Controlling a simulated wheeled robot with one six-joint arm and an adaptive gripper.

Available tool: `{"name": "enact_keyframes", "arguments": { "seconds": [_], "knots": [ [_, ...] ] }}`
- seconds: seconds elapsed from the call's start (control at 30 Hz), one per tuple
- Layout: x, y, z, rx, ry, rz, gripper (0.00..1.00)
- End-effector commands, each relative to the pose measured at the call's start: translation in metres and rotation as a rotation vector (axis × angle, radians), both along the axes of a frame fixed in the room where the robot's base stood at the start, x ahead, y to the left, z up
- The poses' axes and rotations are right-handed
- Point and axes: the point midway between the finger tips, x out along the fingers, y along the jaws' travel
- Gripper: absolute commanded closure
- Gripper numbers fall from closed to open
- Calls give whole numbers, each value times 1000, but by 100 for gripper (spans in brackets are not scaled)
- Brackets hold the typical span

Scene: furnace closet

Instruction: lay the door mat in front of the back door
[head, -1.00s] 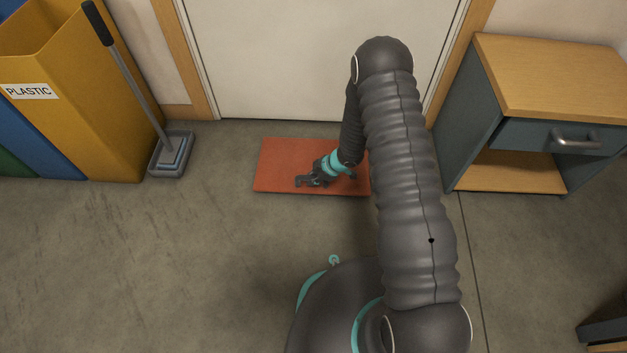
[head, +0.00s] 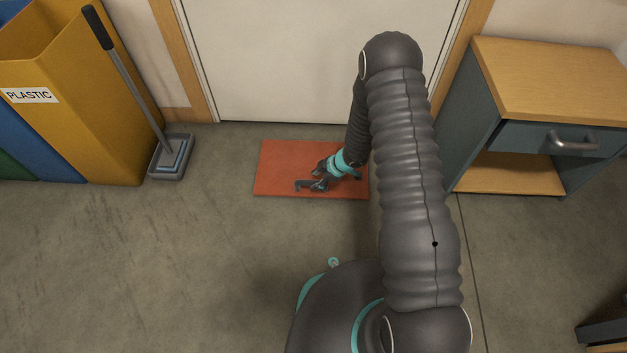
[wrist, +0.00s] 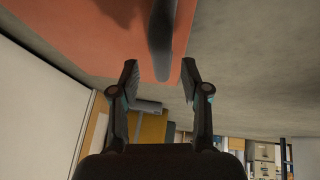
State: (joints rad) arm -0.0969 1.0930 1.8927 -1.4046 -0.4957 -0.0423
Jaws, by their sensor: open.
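The door mat (head: 285,170) is a flat orange-red rectangle on the floor in front of the white back door (head: 320,60), with a strip of bare floor between them. It also fills the upper left of the wrist view (wrist: 60,30). My gripper (head: 308,186) is over the mat, with its fingers apart and empty. In the wrist view my gripper (wrist: 160,80) shows its two fingers open, with a dark blurred shape between and beyond them that I cannot make out.
A yellow plastic bin (head: 80,100) and a long-handled dustpan (head: 172,155) stand at the left. A wooden-topped cabinet (head: 545,80) stands right of the door. Another dark piece (head: 605,320) shows at the lower right. The floor left of my base is clear.

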Motion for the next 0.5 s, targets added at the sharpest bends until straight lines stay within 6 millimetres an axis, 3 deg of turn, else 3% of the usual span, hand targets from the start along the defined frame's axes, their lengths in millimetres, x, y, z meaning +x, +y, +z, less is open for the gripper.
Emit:
{"name": "enact_keyframes", "arguments": {
  "seconds": [0.03, 0.2, 0.5],
  "knots": [
    [-1, -6, 14, 0, -2, -2, 54],
    [-7, -23, 42, 1, -2, -3, 54],
    [-14, -40, 71, 0, 0, -1, 54]
  ]
}}
